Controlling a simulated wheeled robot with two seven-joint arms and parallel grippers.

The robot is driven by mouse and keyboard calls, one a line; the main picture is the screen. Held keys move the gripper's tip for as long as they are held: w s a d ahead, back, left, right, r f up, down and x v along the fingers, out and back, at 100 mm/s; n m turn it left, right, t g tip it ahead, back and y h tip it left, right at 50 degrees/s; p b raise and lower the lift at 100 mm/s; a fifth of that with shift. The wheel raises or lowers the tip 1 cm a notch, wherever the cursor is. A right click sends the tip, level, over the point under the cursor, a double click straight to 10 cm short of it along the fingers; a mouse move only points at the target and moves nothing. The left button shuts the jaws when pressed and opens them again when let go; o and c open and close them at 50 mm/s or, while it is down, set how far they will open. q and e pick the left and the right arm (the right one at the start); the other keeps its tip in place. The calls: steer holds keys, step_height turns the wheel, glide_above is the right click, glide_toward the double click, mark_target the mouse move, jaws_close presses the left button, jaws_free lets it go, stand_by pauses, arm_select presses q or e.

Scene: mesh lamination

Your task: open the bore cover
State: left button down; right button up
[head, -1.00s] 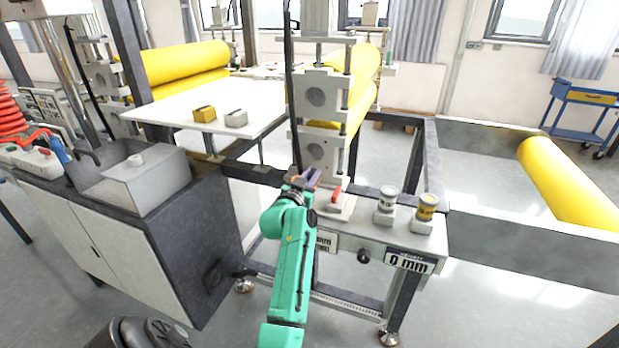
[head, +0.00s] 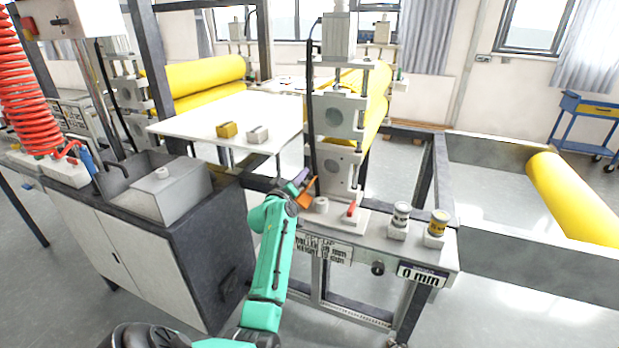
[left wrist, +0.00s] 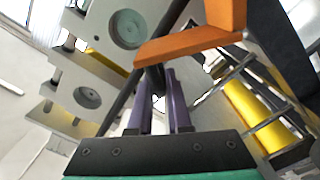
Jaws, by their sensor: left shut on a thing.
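An orange plate with a bend in it, which I take for the bore cover (head: 308,192), is at the fingertips of my left gripper (head: 300,178), beside the roller stand. In the left wrist view the orange cover (left wrist: 190,44) crosses the upper middle, just ahead of the purple fingers. My left gripper (left wrist: 157,78) is shut on a small dark part at the cover's near end; the fingers partly hide this grip. Whether the bore is uncovered cannot be told. My right gripper is not in view.
The grey roller stand (head: 342,115) with yellow rollers rises close to my gripper. A white knob (head: 321,205), a red lever (head: 351,209) and two small canisters (head: 401,215) (head: 438,223) stand on the bench. A grey cabinet (head: 185,265) stands left of my arm.

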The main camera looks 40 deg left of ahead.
arm_select(q)
steer(key=s+a+f+n+b, duration=0.2)
steer(key=a+f+n, duration=0.1)
steer(key=a+n, duration=0.2)
steer(key=shift+a+n, duration=0.3)
steer(key=shift+n, duration=0.7)
steer(key=c, duration=1.1)
jaws_free()
steer(key=shift+o, duration=1.1)
steer(key=shift+w+f, duration=0.1)
steer(key=shift+w, duration=0.1)
